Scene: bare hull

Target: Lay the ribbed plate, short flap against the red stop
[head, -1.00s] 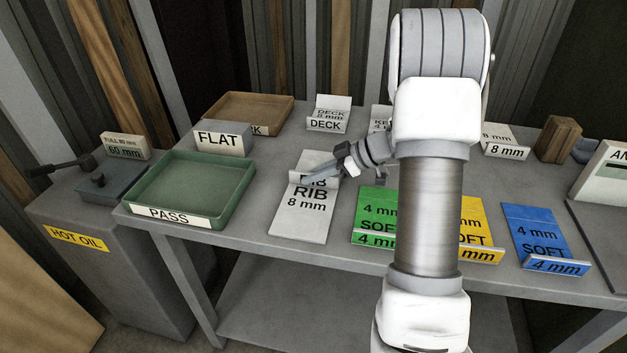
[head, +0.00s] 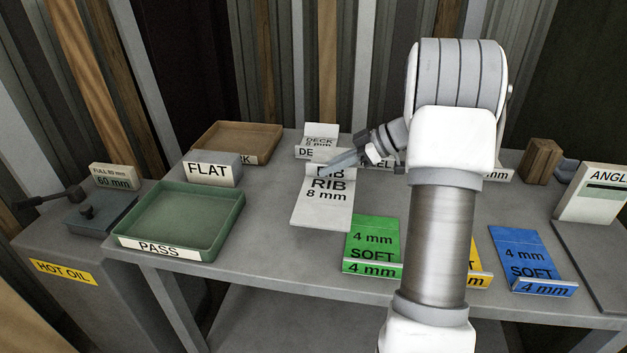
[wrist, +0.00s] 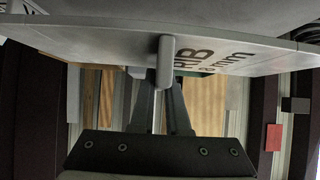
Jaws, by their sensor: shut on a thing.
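The ribbed plate (head: 322,212), light grey and marked RIB 8 mm, is held over the middle of the table with its face tilted toward the head camera; it also spans the top of the wrist view (wrist: 110,40). My gripper (head: 345,163) is shut on its upper edge, near the bent part; in the wrist view a finger (wrist: 165,62) overlaps the plate. The plate appears raised off the table. The red stop does not show in the head view. A small red rectangle (wrist: 273,137) shows at the right of the wrist view; I cannot tell what it is.
A green PASS tray (head: 238,215) and FLAT block (head: 210,172) stand left of the plate. A DECK piece (head: 320,133) stands behind it. Green (head: 372,240) and blue (head: 525,250) SOFT pieces lie in front and right. A HOT OIL unit (head: 90,285) stands left.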

